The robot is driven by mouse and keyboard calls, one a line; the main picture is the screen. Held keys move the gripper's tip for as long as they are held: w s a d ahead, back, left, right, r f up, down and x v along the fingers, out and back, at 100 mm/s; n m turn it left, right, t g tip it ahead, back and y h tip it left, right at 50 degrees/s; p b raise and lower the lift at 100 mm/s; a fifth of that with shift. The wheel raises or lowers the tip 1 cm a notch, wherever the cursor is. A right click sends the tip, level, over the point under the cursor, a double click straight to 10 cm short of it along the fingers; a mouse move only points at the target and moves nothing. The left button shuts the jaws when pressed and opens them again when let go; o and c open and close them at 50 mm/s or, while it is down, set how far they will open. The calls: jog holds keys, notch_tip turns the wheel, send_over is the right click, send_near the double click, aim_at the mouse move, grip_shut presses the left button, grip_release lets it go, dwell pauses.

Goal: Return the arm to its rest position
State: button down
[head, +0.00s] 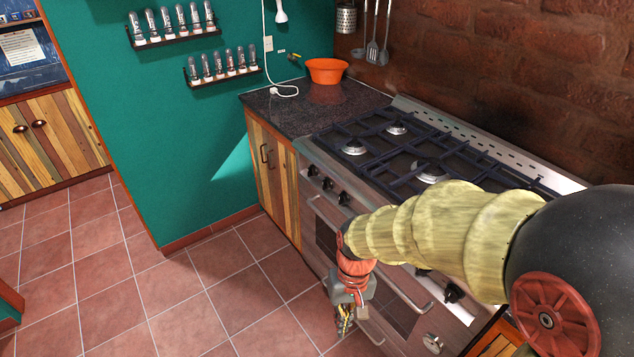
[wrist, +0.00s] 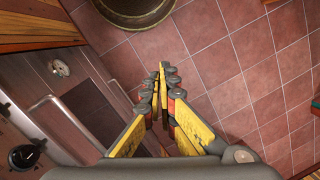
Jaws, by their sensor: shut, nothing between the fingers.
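My arm reaches out from the lower right of the head view, across the front of the stove (head: 420,170). My gripper (head: 345,326) hangs downward at its end, in front of the oven door. In the wrist view my gripper (wrist: 162,70) points at the tiled floor (wrist: 240,60), its yellow fingers together at the tips. Nothing is held between them. In the wrist view the oven front (wrist: 90,100) is to the left of the fingers, with a knob and a handle.
An orange bowl (head: 326,70) stands on the dark counter (head: 300,110) beyond the stove. Spice racks (head: 175,35) hang on the green wall. The tiled floor is clear at left. A round, dark-rimmed object (wrist: 135,10) is at the top of the wrist view.

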jog(key=s+d+r+t, duration=0.2)
jog(key=d+r, duration=0.2)
jog(key=r, duration=0.3)
jog(key=s+d+r+m+t+p, duration=0.1)
jog(key=s+d+r+t, duration=0.1)
jog(key=r, duration=0.6)
jog(key=s+d+r+t, duration=0.3)
jog(key=d+r, duration=0.4)
jog(key=shift+s+r+m+h, duration=0.15)
jog(key=shift+r+m+h, duration=0.2)
jog(key=shift+m+h, duration=0.05)
